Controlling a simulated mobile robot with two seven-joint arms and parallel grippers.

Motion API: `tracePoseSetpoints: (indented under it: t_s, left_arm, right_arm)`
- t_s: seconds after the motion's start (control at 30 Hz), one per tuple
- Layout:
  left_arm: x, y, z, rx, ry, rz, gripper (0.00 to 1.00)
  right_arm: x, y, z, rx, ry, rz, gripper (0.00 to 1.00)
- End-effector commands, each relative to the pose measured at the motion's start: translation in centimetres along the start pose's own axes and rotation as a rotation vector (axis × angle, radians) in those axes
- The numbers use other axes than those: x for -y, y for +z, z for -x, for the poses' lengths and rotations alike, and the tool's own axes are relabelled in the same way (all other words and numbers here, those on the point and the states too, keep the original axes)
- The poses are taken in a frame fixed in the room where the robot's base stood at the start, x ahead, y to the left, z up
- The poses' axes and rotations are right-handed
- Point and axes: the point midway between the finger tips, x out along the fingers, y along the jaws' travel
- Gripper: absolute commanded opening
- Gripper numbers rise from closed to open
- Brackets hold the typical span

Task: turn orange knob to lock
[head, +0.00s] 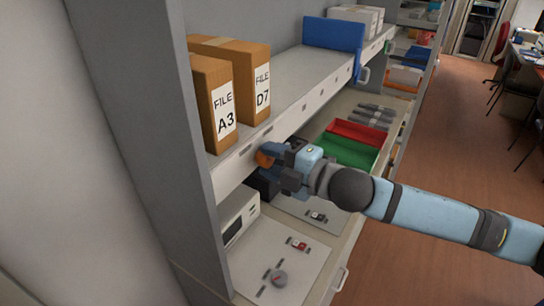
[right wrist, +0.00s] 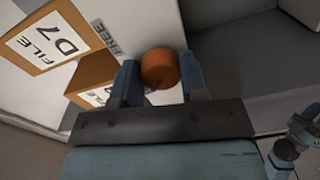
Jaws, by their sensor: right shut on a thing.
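The orange knob (right wrist: 160,68) is round and sits between the two fingers of my right gripper (right wrist: 160,85) in the right wrist view. The fingers are shut on it, one on each side. In the head view the orange knob (head: 264,159) shows just past the tip of my right gripper (head: 277,160), at the front edge of the shelf under the file boxes. Part of the knob is hidden by the gripper there. I cannot tell how far the knob is turned.
File boxes A3 (head: 214,103) and D7 (head: 246,75) stand on the shelf above. The wooden floor at right is open.

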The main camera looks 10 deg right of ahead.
Motion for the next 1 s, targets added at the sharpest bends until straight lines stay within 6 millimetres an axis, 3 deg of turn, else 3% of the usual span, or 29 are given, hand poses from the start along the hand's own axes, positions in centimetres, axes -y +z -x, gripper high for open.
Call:
tracePoseSetpoints:
  t_s: [0.47, 0.5, 0.6, 0.87, 1.0]
  left_arm:
    - [0.01, -0.03, 0.04, 0.0, -0.001, 0.001, 0.38]
    - [0.01, -0.03, 0.04, 0.0, -0.001, 0.001, 0.38]
    - [0.01, -0.03, 0.04, 0.001, -0.001, 0.001, 0.38]
    - [0.01, -0.01, 0.02, 0.001, -0.001, 0.001, 0.38]
    - [0.0, 0.28, -0.17, 0.001, 0.0, 0.001, 0.38]
  right_arm:
    - [0.0, 0.0, 0.0, 0.0, 0.0, 0.013, 0.16]
    - [0.0, 0.0, 0.0, 0.0, 0.0, 0.013, 0.44]
    - [0.0, 0.0, 0.0, 0.0, 0.0, 0.013, 0.65]
    - [0.02, 0.01, 0.05, 0.0, 0.0, 0.012, 0.65]
    - [0.19, 0.11, 0.99, 0.002, -0.001, 0.013, 0.65]
